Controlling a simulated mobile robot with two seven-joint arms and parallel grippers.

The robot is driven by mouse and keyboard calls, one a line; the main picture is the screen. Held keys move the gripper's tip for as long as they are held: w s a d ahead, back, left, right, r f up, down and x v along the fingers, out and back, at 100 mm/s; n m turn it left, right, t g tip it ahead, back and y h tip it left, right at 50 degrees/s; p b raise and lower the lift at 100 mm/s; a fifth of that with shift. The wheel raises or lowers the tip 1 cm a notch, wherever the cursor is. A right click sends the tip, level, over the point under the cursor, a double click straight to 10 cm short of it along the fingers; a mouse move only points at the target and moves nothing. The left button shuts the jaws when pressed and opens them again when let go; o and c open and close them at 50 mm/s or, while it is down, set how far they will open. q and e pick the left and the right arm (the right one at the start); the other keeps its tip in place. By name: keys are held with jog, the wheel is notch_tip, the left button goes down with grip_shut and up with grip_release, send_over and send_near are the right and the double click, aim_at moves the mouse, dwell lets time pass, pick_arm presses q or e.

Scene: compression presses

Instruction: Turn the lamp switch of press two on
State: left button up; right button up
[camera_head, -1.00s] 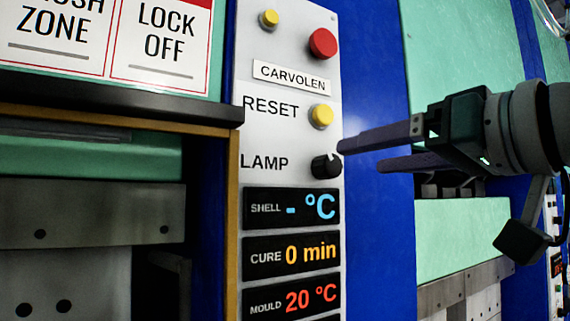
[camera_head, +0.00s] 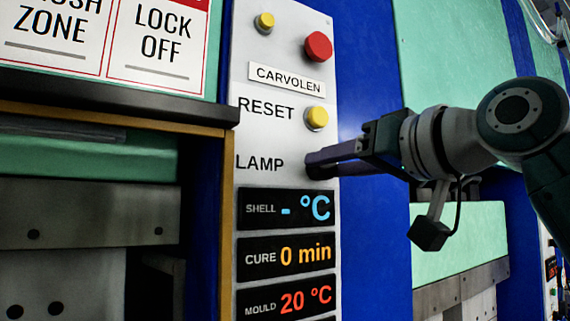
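The control panel (camera_head: 285,95) carries a printed LAMP label (camera_head: 259,163). The black lamp switch knob beside it is hidden behind the fingertips of my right gripper (camera_head: 318,164). The fingers reach in from the right, level with the label, and their tips are at the knob's place. They look close together from this side. I cannot tell whether they are around the knob, touching it or closed on it. How the knob is turned cannot be seen. My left gripper is not in view.
A yellow RESET button (camera_head: 317,117) sits just above the fingers, with a red button (camera_head: 318,46) and a smaller yellow button (camera_head: 264,22) higher up. Displays, including the SHELL display (camera_head: 288,208), lie just below. A blue post (camera_head: 369,230) stands right of the panel.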

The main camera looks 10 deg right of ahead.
grip_shut()
jog(key=shift+m, duration=0.3)
jog(key=m+p, duration=0.5)
jog(key=m, duration=0.4)
jog(key=shift+d+p, duration=0.1)
jog(key=shift+p, duration=0.3)
jog(key=shift+f+m+p, duration=0.1)
jog(key=shift+m+p, duration=0.25)
jog(key=shift+m, duration=0.75)
jog(key=shift+w, duration=0.1)
